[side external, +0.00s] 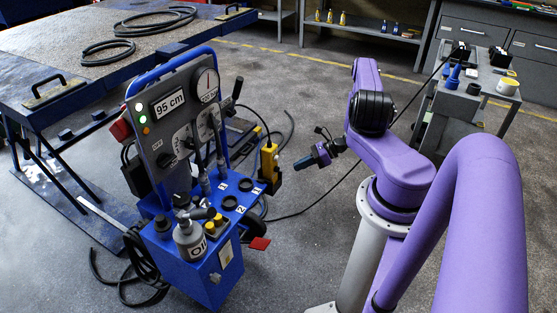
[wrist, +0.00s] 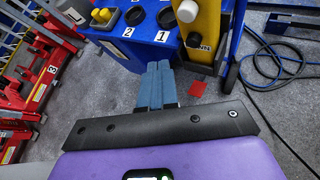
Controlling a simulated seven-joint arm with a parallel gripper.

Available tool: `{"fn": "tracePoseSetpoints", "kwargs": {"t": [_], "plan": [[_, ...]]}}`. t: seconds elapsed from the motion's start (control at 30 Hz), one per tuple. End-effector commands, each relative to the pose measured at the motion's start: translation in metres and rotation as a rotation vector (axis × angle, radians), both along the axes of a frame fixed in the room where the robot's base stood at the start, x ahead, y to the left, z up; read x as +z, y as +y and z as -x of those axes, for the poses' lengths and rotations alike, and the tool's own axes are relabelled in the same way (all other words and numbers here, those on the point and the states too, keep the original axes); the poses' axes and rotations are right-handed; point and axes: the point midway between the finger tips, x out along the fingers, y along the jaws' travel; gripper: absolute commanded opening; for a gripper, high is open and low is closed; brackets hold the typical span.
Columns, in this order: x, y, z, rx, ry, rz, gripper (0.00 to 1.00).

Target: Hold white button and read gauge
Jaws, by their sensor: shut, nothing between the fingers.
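A yellow control box (side external: 269,160) hangs at the right side of the blue jack trolley (side external: 200,270). In the wrist view the yellow box (wrist: 207,28) carries a round white button (wrist: 187,11), near the top edge. A round gauge (side external: 206,86) with a white face and a red needle is at the top of the grey panel (side external: 160,135); its reading is too small to tell. My gripper (side external: 297,165) is right of the yellow box, apart from it and pointing toward it. In the wrist view its blue-grey fingers (wrist: 157,68) are together and empty, below the button.
The trolley carries an oil can (side external: 190,242), a "95 cm" sign (side external: 169,103), levers and numbered black sockets (side external: 230,202). A red pedal (side external: 259,243) sticks out low on its right. Cables lie on the floor. Floor between trolley and my arm is mostly free.

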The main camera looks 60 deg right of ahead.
Motion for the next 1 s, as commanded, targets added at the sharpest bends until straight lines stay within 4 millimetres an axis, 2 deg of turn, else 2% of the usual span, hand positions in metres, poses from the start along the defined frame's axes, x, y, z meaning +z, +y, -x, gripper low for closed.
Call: {"fn": "tracePoseSetpoints", "kwargs": {"t": [0.2,0.4,1.0], "plan": [[0.000,0.001,-0.026,0.004,-0.001,0.000,0.00],[0.000,0.001,-0.041,0.002,0.000,0.000,0.00],[0.000,0.001,-0.045,0.001,-0.001,-0.001,0.00]]}}
